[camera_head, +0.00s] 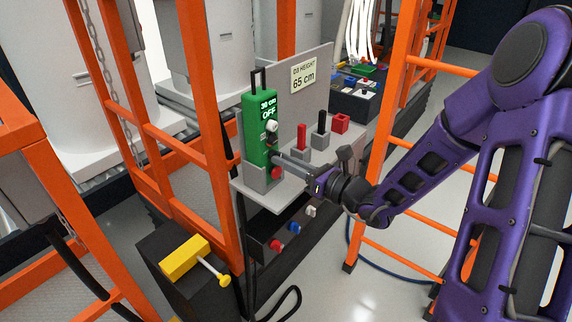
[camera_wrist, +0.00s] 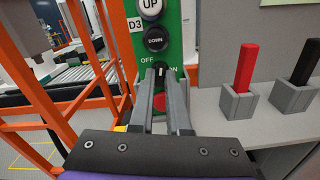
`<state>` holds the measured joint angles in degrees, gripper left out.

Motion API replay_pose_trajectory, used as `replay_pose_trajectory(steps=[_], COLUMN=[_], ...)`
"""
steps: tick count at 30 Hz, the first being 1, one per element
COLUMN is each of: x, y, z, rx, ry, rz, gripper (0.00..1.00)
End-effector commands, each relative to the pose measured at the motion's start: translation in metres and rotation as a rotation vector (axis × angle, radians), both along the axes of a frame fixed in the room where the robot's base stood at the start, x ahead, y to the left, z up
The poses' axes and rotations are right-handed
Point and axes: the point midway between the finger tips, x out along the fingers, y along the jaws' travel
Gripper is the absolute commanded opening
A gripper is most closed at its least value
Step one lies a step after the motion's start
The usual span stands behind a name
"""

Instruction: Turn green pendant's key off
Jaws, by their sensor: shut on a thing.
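The green pendant (camera_head: 258,129) stands upright in a grey holder on the shelf. Its screen reads "30 cm OFF". In the wrist view the pendant (camera_wrist: 183,48) shows a white UP button (camera_wrist: 150,8), a black DOWN button (camera_wrist: 155,39) and a label D3. Below them is the black key switch (camera_wrist: 162,72) between the OFF and ON marks, with a red button (camera_wrist: 159,102) under it. My gripper (camera_wrist: 162,75) is shut on the key, its fingers partly hiding the switch. In the head view my gripper (camera_head: 276,157) reaches the pendant's front from the right.
A red-handled switch (camera_head: 301,138) and a black-handled one (camera_head: 321,126) stand on the shelf right of the pendant, with a red block (camera_head: 341,123) beyond. A sign (camera_head: 304,76) reads "D3 HEIGHT 65 cm". Orange frames (camera_head: 190,145) rise at left and right.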

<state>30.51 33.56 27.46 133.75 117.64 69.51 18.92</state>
Motion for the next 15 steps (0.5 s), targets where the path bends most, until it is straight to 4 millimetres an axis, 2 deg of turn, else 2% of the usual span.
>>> replay_pose_trajectory(steps=[6,15], x=[0.0001,-0.0001], y=[0.0001,0.0003], z=[-0.0014,-0.0003], rx=[-0.081,-0.135], ry=[-0.104,-0.173], rz=[0.000,0.001], gripper=[0.00,0.00])
